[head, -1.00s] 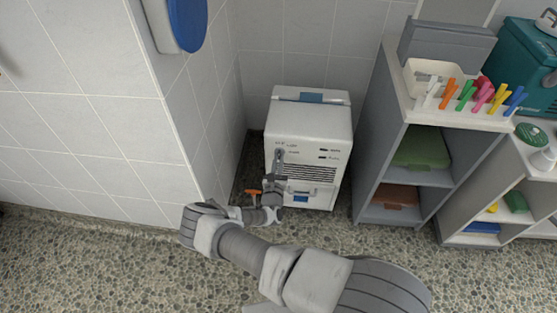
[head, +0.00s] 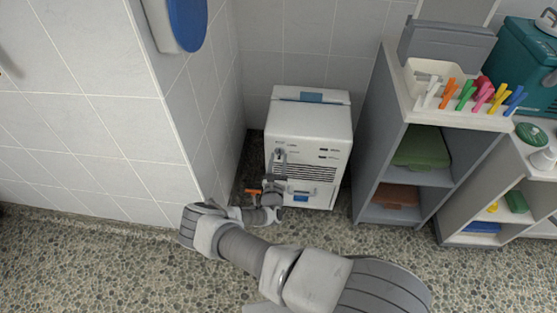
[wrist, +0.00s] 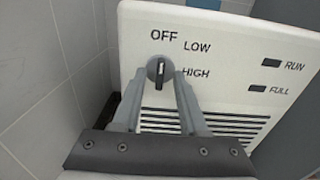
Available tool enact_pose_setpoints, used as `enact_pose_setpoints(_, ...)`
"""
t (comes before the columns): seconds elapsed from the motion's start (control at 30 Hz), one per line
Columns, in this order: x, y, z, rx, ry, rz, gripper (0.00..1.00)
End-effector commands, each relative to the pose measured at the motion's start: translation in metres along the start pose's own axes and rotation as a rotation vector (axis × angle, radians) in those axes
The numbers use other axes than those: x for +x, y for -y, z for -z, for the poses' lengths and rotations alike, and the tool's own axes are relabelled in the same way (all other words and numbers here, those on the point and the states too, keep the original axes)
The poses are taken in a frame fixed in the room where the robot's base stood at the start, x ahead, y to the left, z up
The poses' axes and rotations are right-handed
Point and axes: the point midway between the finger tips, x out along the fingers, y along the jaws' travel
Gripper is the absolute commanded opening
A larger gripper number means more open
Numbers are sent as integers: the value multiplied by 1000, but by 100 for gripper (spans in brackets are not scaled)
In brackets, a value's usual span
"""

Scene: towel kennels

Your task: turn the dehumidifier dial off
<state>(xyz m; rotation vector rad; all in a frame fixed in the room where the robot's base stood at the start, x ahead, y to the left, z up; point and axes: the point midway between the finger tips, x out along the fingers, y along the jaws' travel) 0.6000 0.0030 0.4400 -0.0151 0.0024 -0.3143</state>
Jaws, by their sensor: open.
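The white dehumidifier (head: 310,122) stands on the floor in the corner. Its front panel (wrist: 225,62) carries OFF, LOW and HIGH around a small round grey dial (wrist: 158,70). The dial has a dark bar that looks near upright; which end is its pointer is hard to tell. OFF is above the dial, LOW to its upper right, HIGH to its right. My gripper (wrist: 160,82) is open, with one finger on each side of the dial's lower part; whether they touch it I cannot tell. In the head view the dial (head: 279,152) is small beside my fingertips.
RUN and FULL indicators (wrist: 271,62) and dark vent slots (wrist: 210,118) are on the panel. A tiled wall (wrist: 45,100) is close on the left. An orange item (head: 253,191) shows near my wrist.

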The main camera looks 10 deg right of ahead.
Motion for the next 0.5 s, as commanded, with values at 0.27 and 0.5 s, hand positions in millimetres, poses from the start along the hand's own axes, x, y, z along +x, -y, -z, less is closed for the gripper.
enact_pose_setpoints(0.27,-40,-1,-3,-1,-2,-2,42)
enact_pose_setpoints(0.5,-100,-1,-3,-3,-3,-3,42)
